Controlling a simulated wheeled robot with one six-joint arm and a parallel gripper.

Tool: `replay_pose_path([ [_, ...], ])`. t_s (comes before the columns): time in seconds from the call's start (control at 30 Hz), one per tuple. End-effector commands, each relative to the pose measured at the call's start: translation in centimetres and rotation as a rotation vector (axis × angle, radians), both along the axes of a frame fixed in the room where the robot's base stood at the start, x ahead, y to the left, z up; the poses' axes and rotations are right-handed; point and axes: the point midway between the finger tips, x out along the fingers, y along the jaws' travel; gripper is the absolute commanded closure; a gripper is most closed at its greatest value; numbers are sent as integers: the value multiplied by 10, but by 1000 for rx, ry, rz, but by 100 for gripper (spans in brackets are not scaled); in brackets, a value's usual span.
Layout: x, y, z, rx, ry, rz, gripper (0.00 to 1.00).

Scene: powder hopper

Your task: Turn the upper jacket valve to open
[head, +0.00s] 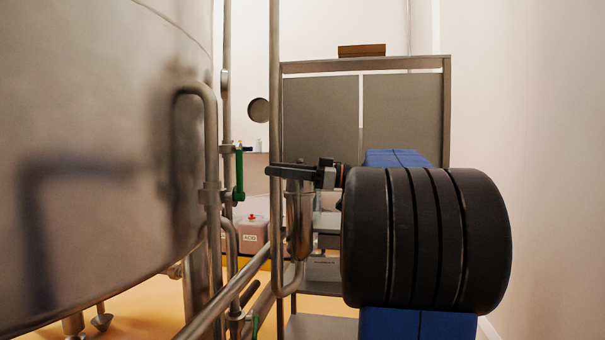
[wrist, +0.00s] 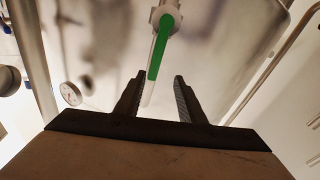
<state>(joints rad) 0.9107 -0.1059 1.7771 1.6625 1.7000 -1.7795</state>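The upper jacket valve has a green lever handle (head: 239,176) on the upright steel pipe beside the tank; the lever hangs roughly in line with the pipe. In the wrist view the green handle (wrist: 159,50) runs down from its pale hub, its lower end showing between my fingertips. My gripper (head: 268,170) points left at the handle, with a small gap between them in the head view. Its two fingers (wrist: 160,78) are apart and nothing is held. A second green handle (head: 254,325) shows lower down, partly cut off by the frame.
The large steel tank (head: 90,130) fills the left. An upright pipe (head: 274,80) stands close by my gripper, and a slanting pipe (head: 225,290) crosses below. A round gauge (wrist: 70,93) shows in the wrist view. A grey cabinet (head: 320,110) and a pink ACID container (head: 252,236) are behind.

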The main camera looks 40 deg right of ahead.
Motion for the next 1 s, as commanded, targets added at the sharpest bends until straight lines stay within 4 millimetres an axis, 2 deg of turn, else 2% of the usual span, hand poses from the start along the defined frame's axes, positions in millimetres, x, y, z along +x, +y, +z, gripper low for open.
replay_pose_path([
  [0.1, -13, -15, -2, 0, 0, -3, 64],
  [0.4, -38, -38, -5, 1, -1, -1, 64],
  [1.0, -43, -42, -6, 0, 0, 1, 64],
])
